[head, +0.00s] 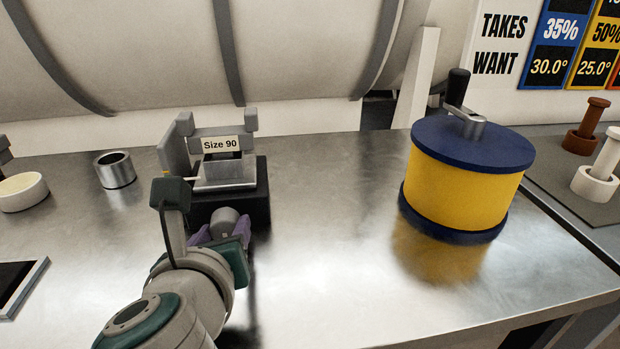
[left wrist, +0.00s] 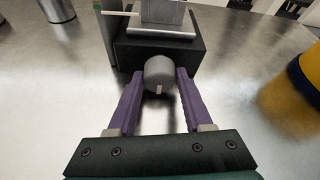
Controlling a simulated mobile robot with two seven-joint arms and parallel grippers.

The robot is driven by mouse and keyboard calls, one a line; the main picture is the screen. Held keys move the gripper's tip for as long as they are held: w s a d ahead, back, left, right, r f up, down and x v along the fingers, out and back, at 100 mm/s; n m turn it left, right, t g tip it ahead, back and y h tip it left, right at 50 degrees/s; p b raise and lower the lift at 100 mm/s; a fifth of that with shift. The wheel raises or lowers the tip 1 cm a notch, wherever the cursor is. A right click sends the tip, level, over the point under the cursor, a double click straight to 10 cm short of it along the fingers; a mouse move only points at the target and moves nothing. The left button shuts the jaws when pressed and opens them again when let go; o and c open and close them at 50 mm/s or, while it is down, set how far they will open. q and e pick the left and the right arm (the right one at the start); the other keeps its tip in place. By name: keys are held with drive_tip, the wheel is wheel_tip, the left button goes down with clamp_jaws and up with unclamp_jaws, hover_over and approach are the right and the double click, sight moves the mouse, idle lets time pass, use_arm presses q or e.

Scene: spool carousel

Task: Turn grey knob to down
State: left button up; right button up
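The grey knob (left wrist: 160,74) is a round knob on the front of a black block (left wrist: 122,50). Its pale mark is at the bottom in the left wrist view, pointing down. The knob also shows in the head view (head: 227,222), partly covered by my gripper. My left gripper (left wrist: 160,80) has one purple finger on each side of the knob, with no clear gap at either side; it appears shut on it. In the head view my left gripper (head: 222,232) is in front of the block. My right gripper is not in view.
A "Size 90" label (head: 221,144) is on the fixture above the block. A yellow spool (head: 460,185) with blue flanges and a crank stands to the right. A metal cup (head: 115,170) and a pale round piece (head: 22,192) stand left. The bench between block and spool is clear.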

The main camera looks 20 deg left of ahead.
use_arm(q)
drive_tip(key=o, duration=0.4)
drive_tip(key=v, duration=1)
drive_tip(key=shift+w+r, duration=0.1)
